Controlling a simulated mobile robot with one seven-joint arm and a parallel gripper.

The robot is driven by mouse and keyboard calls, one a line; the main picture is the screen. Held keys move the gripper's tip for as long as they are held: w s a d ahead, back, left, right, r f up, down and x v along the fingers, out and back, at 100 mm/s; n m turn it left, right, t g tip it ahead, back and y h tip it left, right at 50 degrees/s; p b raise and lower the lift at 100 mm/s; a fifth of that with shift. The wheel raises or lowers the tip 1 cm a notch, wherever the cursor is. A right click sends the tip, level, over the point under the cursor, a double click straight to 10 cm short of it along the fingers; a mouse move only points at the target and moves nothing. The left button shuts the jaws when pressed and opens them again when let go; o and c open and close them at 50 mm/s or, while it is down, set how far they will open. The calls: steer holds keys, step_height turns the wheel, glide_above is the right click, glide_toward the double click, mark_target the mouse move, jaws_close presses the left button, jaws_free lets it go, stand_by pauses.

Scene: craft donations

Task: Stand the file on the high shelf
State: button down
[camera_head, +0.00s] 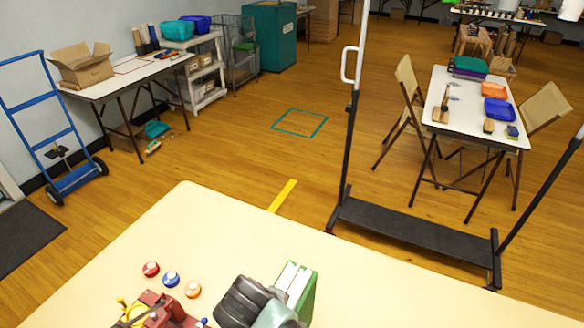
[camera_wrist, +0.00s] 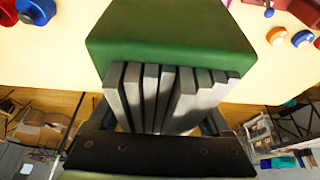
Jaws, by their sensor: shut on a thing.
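The file (camera_head: 307,289) is a green block with pale page edges, in the head view at the lower middle, over the near cream table. My gripper (camera_head: 262,300) is shut on it, and my dark wrist hides part of it. In the wrist view the file (camera_wrist: 170,35) fills the upper middle as a green face with several grey slats below it. A black gripper part with screws crosses below the slats. The fingertips are mostly hidden. I cannot make out a high shelf for the file in either view.
The near cream table (camera_head: 200,230) holds small red, blue and orange round pieces (camera_head: 171,279) and a red machine (camera_head: 160,310) left of my gripper. A black-based rack (camera_head: 415,232) stands beyond its edge. A low white shelf unit (camera_head: 205,85) stands at the back left. Open floor lies between.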

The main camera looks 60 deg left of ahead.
steer(key=shift+f+p, duration=0.3)
steer(key=shift+f, duration=2.7)
steer(key=shift+c, duration=1.3)
jaws_free()
steer(key=shift+f, duration=0.15)
steer(key=shift+o, duration=1.3)
